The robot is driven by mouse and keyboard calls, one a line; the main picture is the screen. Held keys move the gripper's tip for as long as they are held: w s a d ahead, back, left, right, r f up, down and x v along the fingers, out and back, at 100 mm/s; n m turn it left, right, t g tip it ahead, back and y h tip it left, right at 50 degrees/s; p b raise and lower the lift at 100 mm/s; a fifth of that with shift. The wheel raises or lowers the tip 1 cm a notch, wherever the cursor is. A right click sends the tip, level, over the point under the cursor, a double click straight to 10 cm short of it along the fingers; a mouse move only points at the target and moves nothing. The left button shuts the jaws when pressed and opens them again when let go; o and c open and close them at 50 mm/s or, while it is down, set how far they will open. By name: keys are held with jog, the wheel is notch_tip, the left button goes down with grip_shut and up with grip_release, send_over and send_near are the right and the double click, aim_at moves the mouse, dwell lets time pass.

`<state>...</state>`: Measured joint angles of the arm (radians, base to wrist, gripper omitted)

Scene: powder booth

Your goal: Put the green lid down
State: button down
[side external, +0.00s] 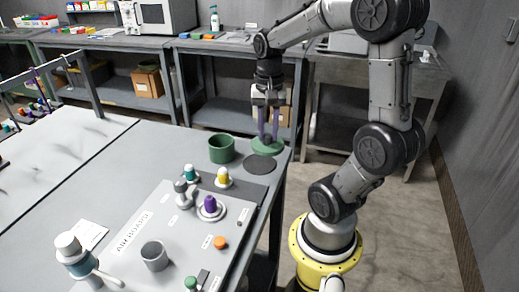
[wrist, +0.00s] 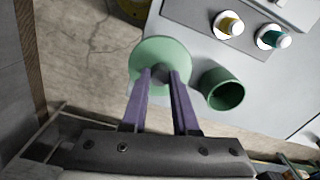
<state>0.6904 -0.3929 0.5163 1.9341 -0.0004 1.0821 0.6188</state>
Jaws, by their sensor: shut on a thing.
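The green lid (side external: 268,147) is a round disc with a dark knob. It is at the table's far right corner in the side view, and my gripper (side external: 268,138) is shut on its knob from above. In the wrist view the lid (wrist: 147,66) lies beyond the purple fingers (wrist: 159,73) and overlaps the table edge, with floor showing beside it. I cannot tell whether it touches the table. A green open pot (side external: 222,148) stands just left of the lid; it also shows in the wrist view (wrist: 222,90), upright and empty-looking.
A dark round mat (side external: 259,165) lies on the table in front of the lid. A grey panel (side external: 150,222) carries several coloured knobs and a grey cup (side external: 154,256).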

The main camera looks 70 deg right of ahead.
jog(key=w+f, duration=0.1)
jog(key=w+d+f, duration=0.1)
jog(key=f, duration=0.1)
jog(key=d+f, duration=0.1)
jog(key=shift+w+d+f, duration=0.15)
jog(key=shift+w+f, duration=0.15)
jog(key=shift+w, duration=0.1)
jog(key=shift+w+d+f, duration=0.15)
jog(key=shift+f, duration=1.65)
jog(key=shift+f, duration=0.1)
jog(key=c, duration=0.7)
grip_release()
